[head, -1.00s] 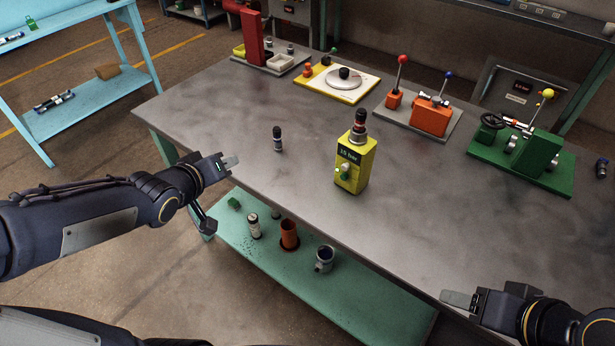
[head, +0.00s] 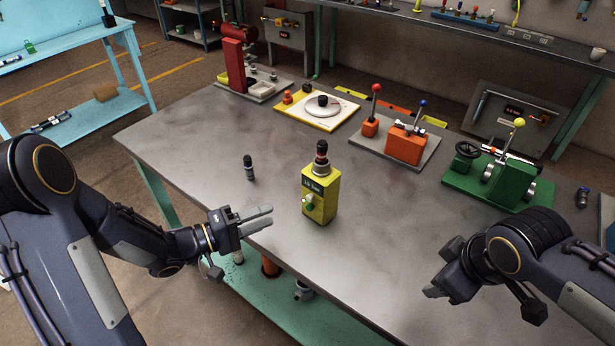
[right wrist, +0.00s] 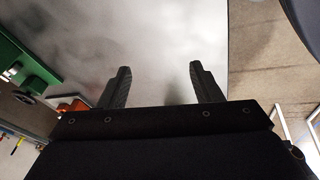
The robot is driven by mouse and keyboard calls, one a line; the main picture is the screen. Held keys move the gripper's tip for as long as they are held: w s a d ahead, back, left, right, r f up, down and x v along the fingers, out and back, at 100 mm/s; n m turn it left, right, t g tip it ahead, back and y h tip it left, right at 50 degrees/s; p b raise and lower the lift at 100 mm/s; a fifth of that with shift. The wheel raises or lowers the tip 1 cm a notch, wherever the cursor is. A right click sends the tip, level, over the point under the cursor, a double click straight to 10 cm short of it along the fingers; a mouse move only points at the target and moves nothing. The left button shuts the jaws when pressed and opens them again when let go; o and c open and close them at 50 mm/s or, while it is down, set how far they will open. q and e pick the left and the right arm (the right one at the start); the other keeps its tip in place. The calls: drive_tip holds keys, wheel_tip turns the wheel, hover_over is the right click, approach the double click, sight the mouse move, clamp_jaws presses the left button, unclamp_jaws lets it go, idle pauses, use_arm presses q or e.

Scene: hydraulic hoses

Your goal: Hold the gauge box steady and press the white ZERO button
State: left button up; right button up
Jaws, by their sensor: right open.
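The yellow gauge box (head: 322,204) stands upright on the grey workbench, with a dark display (head: 315,187) and a black-and-red fitting (head: 321,155) on top. A small pale knob or button (head: 308,200) is on its front face; no ZERO label is readable. My left gripper (head: 272,215) is left of the box, its two pale fingers pointing at it with a gap between them, apart from the box and empty. My right gripper (head: 432,291) is to the right and nearer the front edge, away from the box. The right wrist view shows its fingers (right wrist: 157,68) open and empty.
A small dark fitting (head: 249,167) stands left of the box. Behind are a white round plate on a yellow base (head: 318,108), an orange lever fixture (head: 404,146) and a green vise-like fixture (head: 490,180). The bench between the box and my right gripper is clear.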

drive_tip(key=w+a+n+h, duration=0.3)
drive_tip(key=w+n, duration=0.3)
drive_tip(key=n+t+h, duration=0.1)
drive_tip(key=n+t, duration=0.8)
drive_tip(key=n, duration=0.9)
approach(319, 166)
drive_tip(key=x, duration=0.4)
drive_tip(key=shift+w+d+f, duration=0.1)
drive_tip(key=shift+w+f, duration=0.05)
drive_tip(key=shift+f, duration=0.05)
drive_tip(key=shift+w, duration=0.25)
drive_tip(key=x, duration=0.7)
drive_tip(key=shift+w, duration=0.15)
